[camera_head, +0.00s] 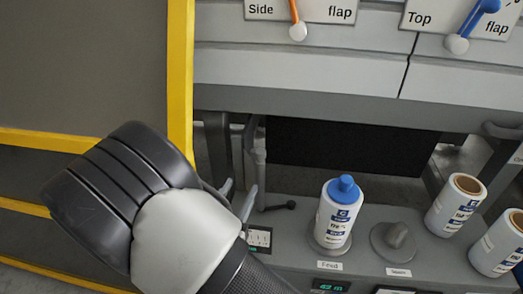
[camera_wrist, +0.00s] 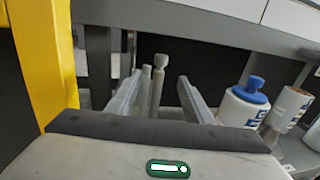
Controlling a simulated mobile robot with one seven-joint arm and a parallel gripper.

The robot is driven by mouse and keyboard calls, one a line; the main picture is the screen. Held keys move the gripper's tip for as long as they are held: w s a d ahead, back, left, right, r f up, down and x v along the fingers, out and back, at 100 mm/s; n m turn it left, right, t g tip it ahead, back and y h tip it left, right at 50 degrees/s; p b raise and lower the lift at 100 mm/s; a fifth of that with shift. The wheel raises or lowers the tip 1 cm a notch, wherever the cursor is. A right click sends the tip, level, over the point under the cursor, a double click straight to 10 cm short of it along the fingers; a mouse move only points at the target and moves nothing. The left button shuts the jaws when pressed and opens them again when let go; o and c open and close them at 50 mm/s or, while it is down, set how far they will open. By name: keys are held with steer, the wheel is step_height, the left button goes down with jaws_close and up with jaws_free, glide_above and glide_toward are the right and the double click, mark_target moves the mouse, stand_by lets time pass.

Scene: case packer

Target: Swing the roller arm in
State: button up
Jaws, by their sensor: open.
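In the head view, a grey upright piece that looks like the roller arm (camera_head: 259,150) stands just right of the yellow frame, at the left end of the dark opening. In the wrist view, its pale round-topped post (camera_wrist: 158,82) stands between my two fingers, with clear space to the right finger. My gripper (camera_wrist: 161,76) is open, one finger on each side of the post, with nothing clamped. In the head view, my gripper (camera_head: 238,195) is partly hidden behind my arm, with its fingers just below the upright. The lower part of the post is hidden.
A blue-capped white bottle (camera_head: 338,215) stands on the grey console close to the right of my gripper. A grey knob (camera_head: 397,240) and white rolls (camera_head: 455,205) are further right. A yellow-framed panel (camera_head: 180,70) borders the left. Side and Top flap levers are above.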

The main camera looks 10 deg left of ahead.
mark_target(258, 157)
steer(key=w, duration=0.5)
steer(key=w+d, duration=0.1)
steer(key=w, duration=0.4)
steer(key=w+d, duration=0.1)
steer(key=w, duration=0.5)
steer(key=shift+w+d+b, duration=0.1)
steer(key=shift+b, duration=0.3)
jaws_close()
